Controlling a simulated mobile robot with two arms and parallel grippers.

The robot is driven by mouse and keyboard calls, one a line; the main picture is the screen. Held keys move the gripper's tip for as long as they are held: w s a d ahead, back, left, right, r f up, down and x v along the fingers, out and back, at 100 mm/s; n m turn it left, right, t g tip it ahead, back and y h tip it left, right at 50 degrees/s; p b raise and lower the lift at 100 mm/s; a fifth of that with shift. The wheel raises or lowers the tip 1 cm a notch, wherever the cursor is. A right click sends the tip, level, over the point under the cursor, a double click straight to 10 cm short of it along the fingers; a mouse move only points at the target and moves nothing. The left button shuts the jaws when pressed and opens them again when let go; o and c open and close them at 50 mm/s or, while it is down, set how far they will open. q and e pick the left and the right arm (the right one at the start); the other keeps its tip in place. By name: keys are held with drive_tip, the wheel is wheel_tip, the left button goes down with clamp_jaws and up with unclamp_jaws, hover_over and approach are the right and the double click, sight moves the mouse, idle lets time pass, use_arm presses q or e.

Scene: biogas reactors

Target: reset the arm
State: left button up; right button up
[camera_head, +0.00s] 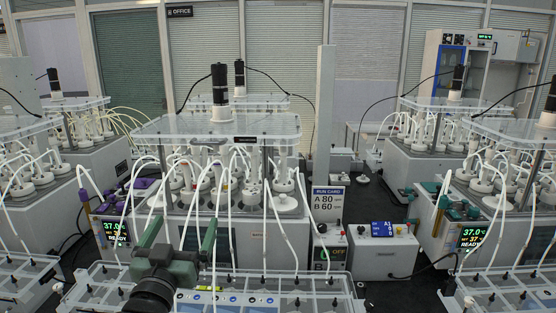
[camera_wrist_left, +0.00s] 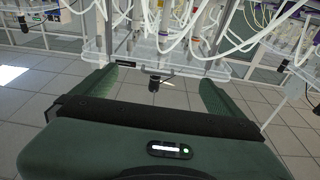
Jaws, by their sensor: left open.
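My left gripper (camera_head: 181,230) shows in the head view at the lower left of centre, with its two green fingers spread apart and pointing away from me. It is above the front clear rack (camera_head: 320,290) and in front of the central reactor unit (camera_head: 180,228). In the left wrist view the fingers (camera_wrist_left: 157,82) are wide apart with nothing gripped between them. Beyond them are white tubes and a clear plate (camera_wrist_left: 190,66). My right gripper is in neither view.
A run card sign (camera_head: 328,204) and a grey control box (camera_head: 383,250) stand right of the central unit. More reactor units stand at left and at right (camera_head: 440,150). Loose white tubes hang around my left gripper.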

use_arm(q)
drive_tip(key=s+f+g, duration=0.4)
drive_tip(key=s+f, duration=0.3)
drive_tip(key=f, duration=0.5)
drive_tip(key=s+f+g, duration=0.4)
drive_tip(key=s+f, duration=0.2)
drive_tip(key=f, duration=0.5)
drive_tip(key=s+f+m+g, duration=0.1)
drive_tip(key=s+f+g, duration=0.4)
drive_tip(key=s, duration=0.6)
drive_tip(key=s+f+g, duration=0.3)
drive_tip(key=s+f, duration=0.3)
drive_tip(key=s, duration=0.4)
drive_tip(key=s+a+f+g+b, duration=0.1)
drive_tip(key=s+f, duration=0.1)
drive_tip(key=f, duration=1.3)
drive_tip(key=s+f+g+b, duration=0.1)
drive_tip(key=s+f, duration=0.1)
drive_tip(key=f, duration=1.3)
drive_tip(key=s+a+f, duration=0.3)
drive_tip(key=s+f, duration=1.2)
drive_tip(key=shift+s+f+m+g+y+b, duration=0.2)
drive_tip(key=shift+f+m+g+y+b, duration=0.15)
drive_tip(key=shift+m+g+b, duration=0.1)
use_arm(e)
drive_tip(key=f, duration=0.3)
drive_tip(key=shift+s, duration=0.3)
